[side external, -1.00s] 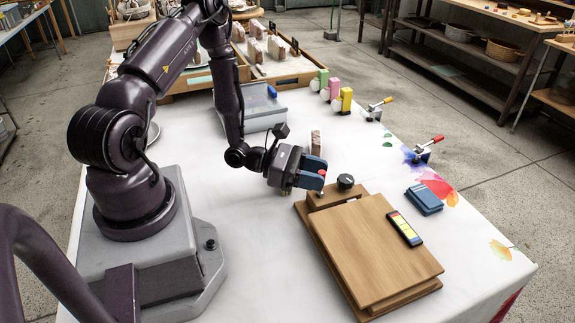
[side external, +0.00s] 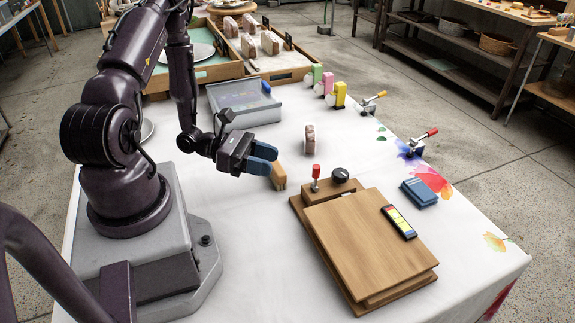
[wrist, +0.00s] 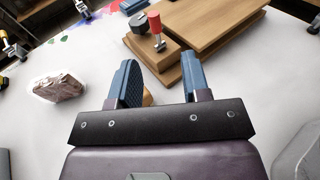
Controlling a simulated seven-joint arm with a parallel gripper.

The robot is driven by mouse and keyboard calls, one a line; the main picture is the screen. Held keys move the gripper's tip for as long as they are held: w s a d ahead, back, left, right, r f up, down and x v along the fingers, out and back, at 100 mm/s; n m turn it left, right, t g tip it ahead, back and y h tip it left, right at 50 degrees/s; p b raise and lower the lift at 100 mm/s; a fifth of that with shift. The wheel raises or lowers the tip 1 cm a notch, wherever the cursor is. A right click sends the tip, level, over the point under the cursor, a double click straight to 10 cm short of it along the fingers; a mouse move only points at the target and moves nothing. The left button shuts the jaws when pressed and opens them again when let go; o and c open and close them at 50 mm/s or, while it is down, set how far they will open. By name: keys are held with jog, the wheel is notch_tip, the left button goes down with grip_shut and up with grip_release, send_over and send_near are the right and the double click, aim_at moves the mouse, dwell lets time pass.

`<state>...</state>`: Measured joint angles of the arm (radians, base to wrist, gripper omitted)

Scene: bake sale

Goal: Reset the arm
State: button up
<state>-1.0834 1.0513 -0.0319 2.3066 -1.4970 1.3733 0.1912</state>
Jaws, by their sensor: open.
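My gripper (side external: 262,159) is open, with its two blue fingers apart. It hovers over the white table (side external: 250,240), left of a wooden board device. In the wrist view the fingers (wrist: 160,85) spread with no thing clearly held between them. A small tan wooden block (side external: 279,176) sits just beside the fingertips in the side view; a sliver of it (wrist: 147,97) shows by the left finger in the wrist view. I cannot tell whether it touches the finger.
The wooden board device (side external: 368,240) has a red-tipped lever (side external: 316,178) and a black knob (side external: 340,175). A brown-pink block (side external: 310,139) stands behind.

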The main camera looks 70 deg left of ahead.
jog(key=s+d+r+m+g, duration=0.55)
jog(key=r+m+g, duration=0.25)
jog(key=m+g, duration=0.7)
jog(key=d+r+m+t+y, duration=0.2)
jog(key=r+m+t+y, duration=0.1)
jog(key=r+m, duration=0.4)
jog(key=d+r+m+t+y, duration=0.3)
jog(key=r+m+y, duration=0.3)
jog(key=r, duration=0.5)
jog(key=shift+s+m+t, duration=0.25)
jog(key=shift+m+t, duration=0.35)
jog(key=shift+t, duration=0.1)
